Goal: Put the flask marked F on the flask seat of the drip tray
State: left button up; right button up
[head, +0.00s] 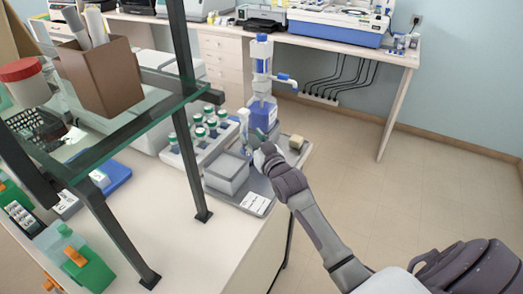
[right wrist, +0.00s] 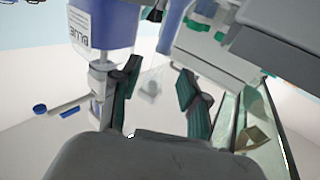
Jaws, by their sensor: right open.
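My right gripper (head: 262,152) is at the grey drip tray (head: 267,187), beside the blue bottle. In the right wrist view the right gripper (right wrist: 156,88) is open, its two teal fingers apart. A faint clear shape (right wrist: 152,87), perhaps the flask, shows between or behind the fingers; I cannot tell whether they touch it. No letter F is readable. The flask seat cannot be made out; my arm and gripper cover part of the tray. My left gripper is not in view.
A bottle of blue liquid (head: 263,112) with a dispenser top stands behind the gripper; its label reads BLUE in the wrist view (right wrist: 100,25). A glass shelf (head: 130,118) overhangs the bench.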

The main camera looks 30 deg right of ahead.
jog(key=s, duration=0.7)
jog(key=shift+a+b, duration=0.2)
jog(key=shift+b, duration=0.15)
jog(key=shift+f, duration=0.1)
